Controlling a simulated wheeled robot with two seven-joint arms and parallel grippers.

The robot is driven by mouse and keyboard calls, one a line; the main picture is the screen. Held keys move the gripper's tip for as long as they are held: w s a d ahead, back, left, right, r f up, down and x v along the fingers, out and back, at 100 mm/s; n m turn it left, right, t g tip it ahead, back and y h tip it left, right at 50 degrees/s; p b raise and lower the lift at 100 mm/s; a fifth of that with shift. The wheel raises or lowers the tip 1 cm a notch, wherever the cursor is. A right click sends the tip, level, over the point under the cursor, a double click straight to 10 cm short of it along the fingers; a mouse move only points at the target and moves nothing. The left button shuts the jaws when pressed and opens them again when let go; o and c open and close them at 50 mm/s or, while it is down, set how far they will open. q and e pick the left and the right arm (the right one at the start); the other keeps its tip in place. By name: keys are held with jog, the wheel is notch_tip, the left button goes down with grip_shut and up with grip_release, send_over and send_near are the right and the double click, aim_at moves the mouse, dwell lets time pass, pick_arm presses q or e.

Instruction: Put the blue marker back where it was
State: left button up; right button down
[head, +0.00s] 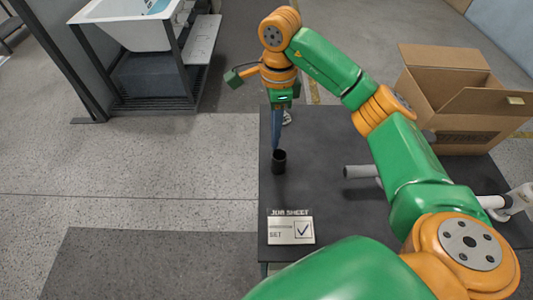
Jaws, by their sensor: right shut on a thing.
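The blue marker (276,132) is upright in my right gripper (280,108), which is shut on it. The marker's lower end is at or just above the mouth of a small black cup (279,162) on the dark table (325,140). I cannot tell whether the tip is inside the cup. My left gripper is not in view.
A job sheet card (291,228) with a tick lies near the table's front left corner. A grey cylinder (358,172) is partly behind my right arm. An open cardboard box (455,95) stands at the back right. A white bathtub (135,25) is at the far left.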

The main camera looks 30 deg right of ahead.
aim_at(275, 143)
jog(key=f, duration=0.2)
jog(key=f+p, duration=0.1)
jog(key=f, duration=0.2)
jog(key=s+f+p, duration=0.1)
jog(key=f, duration=0.1)
jog(key=shift+d+f, duration=0.3)
jog(key=shift+d, duration=0.1)
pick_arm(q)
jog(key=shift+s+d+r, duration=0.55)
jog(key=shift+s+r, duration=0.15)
pick_arm(e)
jog(key=c, duration=1.2)
grip_release()
jog(key=shift+s+f+b, duration=0.15)
jog(key=shift+b, duration=0.15)
jog(key=o, duration=0.5)
jog(key=shift+d, duration=0.1)
jog(key=shift+c, duration=0.2)
